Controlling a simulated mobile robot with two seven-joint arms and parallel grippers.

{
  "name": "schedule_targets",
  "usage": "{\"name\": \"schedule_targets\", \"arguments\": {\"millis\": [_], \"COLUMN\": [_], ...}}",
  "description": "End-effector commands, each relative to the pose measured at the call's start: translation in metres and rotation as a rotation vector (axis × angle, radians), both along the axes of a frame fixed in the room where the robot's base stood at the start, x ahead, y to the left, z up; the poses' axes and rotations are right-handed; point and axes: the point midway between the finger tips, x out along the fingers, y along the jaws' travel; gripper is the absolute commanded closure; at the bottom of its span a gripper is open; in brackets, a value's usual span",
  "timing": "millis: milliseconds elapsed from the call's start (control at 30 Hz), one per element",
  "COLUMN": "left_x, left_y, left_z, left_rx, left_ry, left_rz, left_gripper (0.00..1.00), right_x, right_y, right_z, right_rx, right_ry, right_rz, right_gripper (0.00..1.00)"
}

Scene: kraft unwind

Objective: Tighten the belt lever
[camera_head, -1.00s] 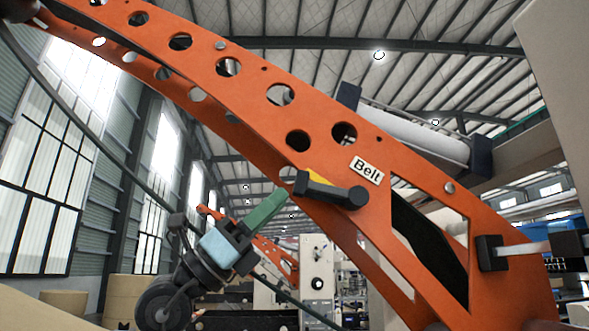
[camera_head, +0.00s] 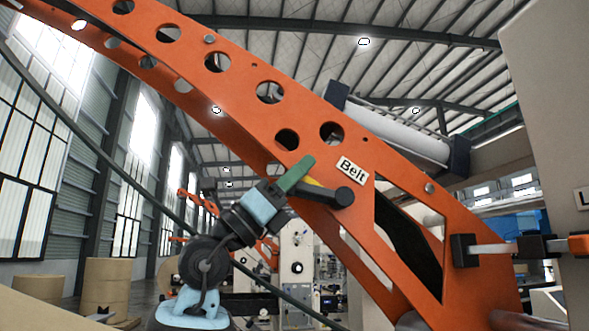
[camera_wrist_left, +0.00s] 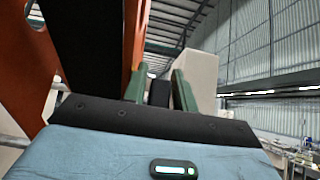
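The belt lever (camera_head: 326,195) is a short black bar with a round end, on the orange arched arm beside the white "Belt" label (camera_head: 352,170). A yellow mark (camera_head: 313,182) shows just above it. My left gripper (camera_head: 298,174), with green fingers and a light blue body, is at the lever's left end and partly covers it. In the left wrist view, the two green fingers (camera_wrist_left: 159,88) stand apart, with the black lever (camera_wrist_left: 159,93) showing between them. I cannot tell whether they touch it. My right gripper is not in view.
The orange arched arm (camera_head: 216,62) with round holes crosses the view from upper left to lower right. A white roller (camera_head: 400,135) lies behind it. Brown paper rolls (camera_head: 105,285) stand at lower left. A beige panel (camera_head: 555,90) stands at right.

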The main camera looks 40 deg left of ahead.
Motion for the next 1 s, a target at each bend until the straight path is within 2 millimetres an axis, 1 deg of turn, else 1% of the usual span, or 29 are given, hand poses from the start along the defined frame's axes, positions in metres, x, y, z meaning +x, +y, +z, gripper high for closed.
{"name": "schedule_targets", "arguments": {"millis": [167,200,400,633,733,833,1000], "left_x": [0.001,0.001,0.001,0.001,-0.001,-0.002,0.009], "left_y": [0.000,0.000,0.000,0.000,-0.001,-0.003,-0.007], "left_z": [-0.001,-0.001,-0.001,0.000,0.006,0.017,0.020], "left_rx": [0.000,0.000,0.000,0.001,0.019,0.075,0.158], "left_ry": [0.002,0.002,0.002,0.002,0.023,0.084,0.197], "left_rz": [0.000,0.000,0.000,-0.001,0.001,0.004,0.001], "left_gripper": [0.73,0.74,1.00,1.00,1.00,1.00,1.00], "right_x": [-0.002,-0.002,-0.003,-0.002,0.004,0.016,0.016], "right_y": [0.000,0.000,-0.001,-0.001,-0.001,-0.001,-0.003], "right_z": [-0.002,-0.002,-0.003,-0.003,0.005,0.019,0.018], "right_rx": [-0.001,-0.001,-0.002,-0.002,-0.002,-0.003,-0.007], "right_ry": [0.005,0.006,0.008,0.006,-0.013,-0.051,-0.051], "right_rz": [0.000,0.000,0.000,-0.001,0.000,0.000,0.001], "right_gripper": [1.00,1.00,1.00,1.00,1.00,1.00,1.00]}}
